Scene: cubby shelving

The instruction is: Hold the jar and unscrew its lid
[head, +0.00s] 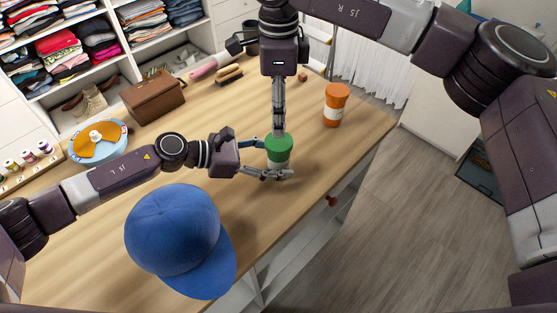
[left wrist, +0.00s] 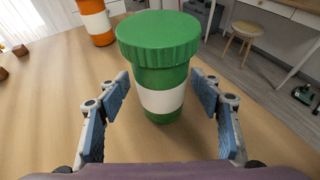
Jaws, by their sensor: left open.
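The jar (head: 279,160) stands upright on the wooden table, green with a white band. Its wide ribbed green lid (head: 279,143) is on it; the lid (left wrist: 158,35) and jar body (left wrist: 163,98) also show in the left wrist view. My left gripper (head: 268,159) is open, with its fingers on either side of the jar; the left wrist view shows gaps between the pads and the jar. My right gripper (head: 279,130) points down, its fingers overlapping the lid's upper edge in the head view. The left wrist view shows no fingers on the lid. Its opening is seen edge-on and unclear.
An orange jar (head: 335,104) with a white band stands to the right, near the table edge. A blue cap (head: 178,232) lies in front. A brown box (head: 153,97), a brush (head: 229,74) and a round blue-and-orange object (head: 98,143) are farther back. Bare table lies between them.

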